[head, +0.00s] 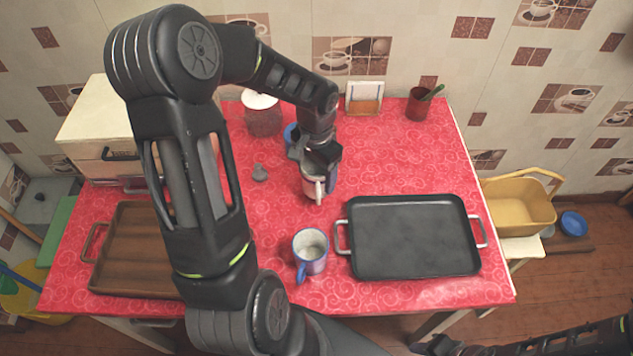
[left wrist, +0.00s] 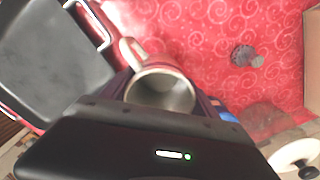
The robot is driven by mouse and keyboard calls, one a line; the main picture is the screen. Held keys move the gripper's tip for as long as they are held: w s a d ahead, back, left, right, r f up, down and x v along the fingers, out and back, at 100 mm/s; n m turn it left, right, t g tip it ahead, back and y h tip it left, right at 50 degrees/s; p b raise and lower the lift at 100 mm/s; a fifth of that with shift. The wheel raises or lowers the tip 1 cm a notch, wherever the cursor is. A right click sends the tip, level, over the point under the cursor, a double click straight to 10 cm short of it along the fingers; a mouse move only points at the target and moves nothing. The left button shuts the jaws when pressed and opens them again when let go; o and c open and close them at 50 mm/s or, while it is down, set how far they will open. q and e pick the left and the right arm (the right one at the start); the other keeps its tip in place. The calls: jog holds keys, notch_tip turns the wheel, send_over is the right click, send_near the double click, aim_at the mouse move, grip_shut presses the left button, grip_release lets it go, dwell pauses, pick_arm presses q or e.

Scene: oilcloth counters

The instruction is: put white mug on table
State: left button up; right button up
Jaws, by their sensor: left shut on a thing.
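A white mug (head: 314,188) with a pale handle is at the middle of the red-clothed table (head: 390,160). My left gripper (head: 321,166) is shut on it from above and hides part of it. In the left wrist view, the mug (left wrist: 162,92) sits between the fingers, its opening facing the camera and its handle toward the upper left. I cannot tell whether its base touches the cloth. A dark part of my right arm (head: 590,338) shows at the lower right, and its jaws cannot be made out.
A blue-grey mug (head: 311,250) and a black tray (head: 412,235) stand in front. A wooden tray (head: 135,250) lies left. A lidded jar (head: 262,115), a small grey object (head: 260,173) and a red cup (head: 418,104) are farther back. Cloth is clear right of the held mug.

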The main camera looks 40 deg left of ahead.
pick_arm(q)
jog(key=shift+f, duration=1.8)
jog(key=shift+f, duration=0.15)
jog(key=o, duration=1.7)
notch_tip(320, 180, up, 12)
